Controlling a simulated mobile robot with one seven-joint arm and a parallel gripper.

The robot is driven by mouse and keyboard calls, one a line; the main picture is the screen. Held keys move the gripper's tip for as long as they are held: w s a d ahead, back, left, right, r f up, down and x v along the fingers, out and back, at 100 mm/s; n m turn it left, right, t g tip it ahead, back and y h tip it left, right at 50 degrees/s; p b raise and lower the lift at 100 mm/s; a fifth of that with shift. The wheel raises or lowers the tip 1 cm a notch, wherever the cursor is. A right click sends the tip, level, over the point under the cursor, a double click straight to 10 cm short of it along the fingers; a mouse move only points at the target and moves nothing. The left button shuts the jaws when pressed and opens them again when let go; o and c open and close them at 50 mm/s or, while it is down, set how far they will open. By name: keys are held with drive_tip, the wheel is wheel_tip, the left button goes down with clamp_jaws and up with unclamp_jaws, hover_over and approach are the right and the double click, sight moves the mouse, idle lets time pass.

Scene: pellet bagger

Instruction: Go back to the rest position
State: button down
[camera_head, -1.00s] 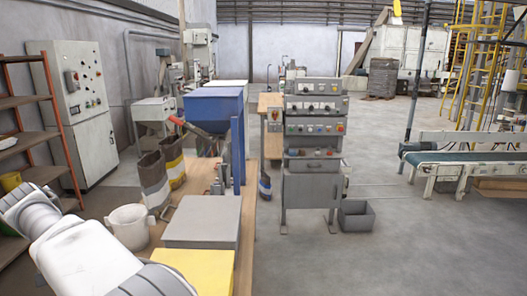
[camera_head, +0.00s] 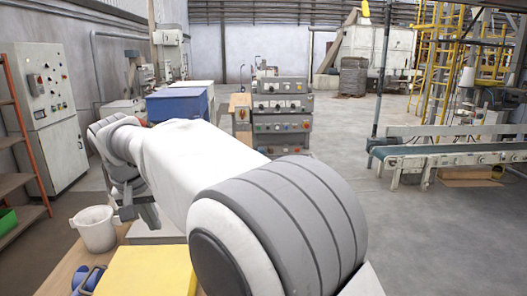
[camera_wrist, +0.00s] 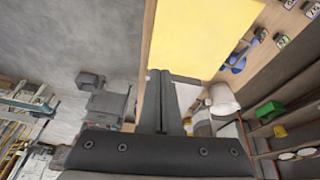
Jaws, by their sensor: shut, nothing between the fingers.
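My arm stretches across the middle of the head view, its large grey and white joint close to the camera. My gripper (camera_head: 137,210) hangs at the arm's far end, above the workbench and just right of the white bucket (camera_head: 94,228). In the wrist view my gripper (camera_wrist: 161,73) has its two dark fingers together, with nothing between them. The flat yellow block (camera_wrist: 200,35) fills the top middle there, beyond the fingertips. The yellow block (camera_head: 145,271) also shows at the bottom of the head view. My arm hides part of the bench and the lower control console.
A blue hopper (camera_head: 177,104) and a control console (camera_head: 281,105) stand beyond my arm. A grey cabinet (camera_head: 45,105) and an orange-framed shelf (camera_head: 22,140) are at the left. A conveyor (camera_head: 450,155) is at the right. Open floor (camera_head: 430,235) lies right of my arm.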

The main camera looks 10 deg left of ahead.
drive_tip(key=s+d+r+m, duration=0.1)
drive_tip(key=d+r, duration=0.2)
drive_tip(key=d, duration=1.2)
drive_tip(key=s+d+r+m, duration=0.1)
drive_tip(key=d+r, duration=0.2)
drive_tip(key=d, duration=1.2)
drive_tip(key=s+d+f+m, duration=0.1)
drive_tip(key=s+d+f, duration=0.2)
drive_tip(key=s+d, duration=0.4)
drive_tip(key=s+d+f+m+t, duration=0.1)
drive_tip(key=s+d+f, duration=0.3)
drive_tip(key=s+d, duration=0.4)
drive_tip(key=shift+d+f+h, duration=0.15)
drive_tip(key=shift+d+h, duration=0.25)
drive_tip(key=shift+d, duration=0.15)
drive_tip(key=shift+s+a, duration=0.1)
drive_tip(key=shift+a, duration=0.05)
